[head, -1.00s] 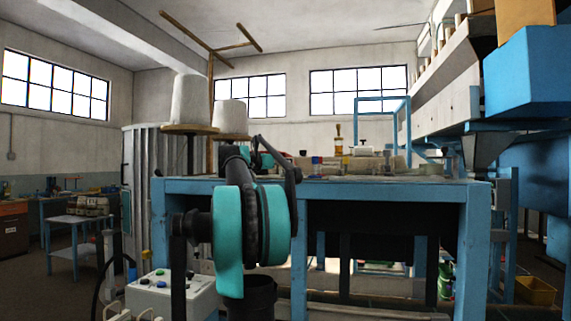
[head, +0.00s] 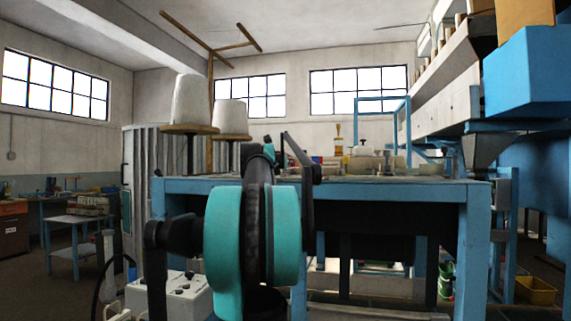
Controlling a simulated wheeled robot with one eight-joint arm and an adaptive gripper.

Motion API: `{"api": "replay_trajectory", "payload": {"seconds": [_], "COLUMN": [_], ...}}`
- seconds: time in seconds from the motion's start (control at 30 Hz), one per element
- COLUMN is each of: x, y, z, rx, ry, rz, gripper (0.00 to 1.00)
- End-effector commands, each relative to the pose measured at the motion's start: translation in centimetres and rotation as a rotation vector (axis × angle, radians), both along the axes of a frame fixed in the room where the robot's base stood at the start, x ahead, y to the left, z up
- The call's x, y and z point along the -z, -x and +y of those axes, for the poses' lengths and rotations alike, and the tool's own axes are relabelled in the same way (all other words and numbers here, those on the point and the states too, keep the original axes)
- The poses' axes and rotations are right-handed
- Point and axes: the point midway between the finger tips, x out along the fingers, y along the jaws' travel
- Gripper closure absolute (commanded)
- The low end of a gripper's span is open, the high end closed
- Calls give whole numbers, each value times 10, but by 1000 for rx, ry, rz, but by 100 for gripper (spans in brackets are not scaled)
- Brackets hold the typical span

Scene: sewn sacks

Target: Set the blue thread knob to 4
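I cannot make out the blue thread knob or any dial marks in the head view. A white control box (head: 184,299) with small dark knobs stands at the lower left, partly hidden behind my arm. Large white thread cones (head: 191,101) stand on round wooden discs at the left of the blue table. My teal and black arm fills the lower middle and reaches forward toward the table. My gripper is not in view, so its state and what it touches do not show.
A blue-framed table (head: 400,187) carries small items and a pale machine part (head: 365,160). A blue hopper-like machine (head: 530,75) overhangs at the right. A small side table (head: 75,221) stands at the left. A yellow bin (head: 535,290) is on the floor at the right.

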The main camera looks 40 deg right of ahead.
Motion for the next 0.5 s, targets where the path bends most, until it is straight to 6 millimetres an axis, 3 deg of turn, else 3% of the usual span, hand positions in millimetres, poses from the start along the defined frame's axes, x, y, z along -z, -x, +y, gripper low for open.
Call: {"api": "replay_trajectory", "payload": {"seconds": [0.13,0.17,0.33,0.5], "x": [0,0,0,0], "y": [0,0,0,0], "z": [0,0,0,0], "rx": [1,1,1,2], "ry": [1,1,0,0], "rz": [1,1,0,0], "gripper": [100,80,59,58]}}
